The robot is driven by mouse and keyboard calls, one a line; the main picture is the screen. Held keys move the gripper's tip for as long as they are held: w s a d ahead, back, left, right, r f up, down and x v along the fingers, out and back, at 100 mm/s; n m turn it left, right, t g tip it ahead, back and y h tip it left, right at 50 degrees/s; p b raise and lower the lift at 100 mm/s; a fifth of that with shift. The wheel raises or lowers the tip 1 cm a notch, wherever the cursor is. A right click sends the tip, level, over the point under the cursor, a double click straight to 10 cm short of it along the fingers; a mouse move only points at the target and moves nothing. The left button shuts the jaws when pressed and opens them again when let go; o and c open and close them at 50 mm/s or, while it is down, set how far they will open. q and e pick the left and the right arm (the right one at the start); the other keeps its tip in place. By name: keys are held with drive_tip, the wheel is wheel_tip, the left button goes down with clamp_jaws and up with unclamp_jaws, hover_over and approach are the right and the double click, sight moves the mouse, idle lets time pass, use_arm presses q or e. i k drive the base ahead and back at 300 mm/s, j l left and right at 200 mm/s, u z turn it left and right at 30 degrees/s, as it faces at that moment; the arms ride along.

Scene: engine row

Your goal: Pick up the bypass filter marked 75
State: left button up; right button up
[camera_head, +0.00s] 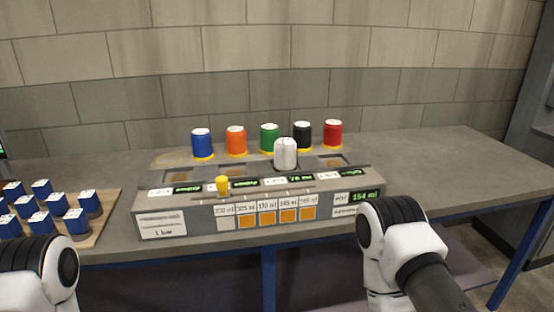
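Several small blue blocks with white tops (76,222) stand in rows on a wooden board (103,211) at the left of the table. The marks on their tops are too small to read, so I cannot tell which one, if any, bears 75. Some are cut off by the left picture edge, and my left arm stands in front of the board's near part. Only links of my two arms show, at the bottom left and bottom right. Neither gripper is in view.
A grey console (190,221) with green displays and orange squares stands mid-table. A yellow knob (222,185) and a white canister (285,153) are on it. Blue (202,143), orange (236,140), green, black and red canisters line its back. The table's right side is clear.

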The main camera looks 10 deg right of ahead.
sight(285, 148)
drive_tip(key=i+l+z, duration=0.1)
drive_tip(key=l, duration=0.35)
drive_tip(key=i+l+z, duration=0.1)
drive_tip(key=i+l, duration=0.15)
drive_tip(key=l, duration=0.15)
drive_tip(key=i+l+z, duration=0.1)
drive_tip(key=l, duration=0.3)
drive_tip(key=i+l+z, duration=0.1)
drive_tip(key=i+l, duration=0.15)
drive_tip(key=l, duration=0.1)
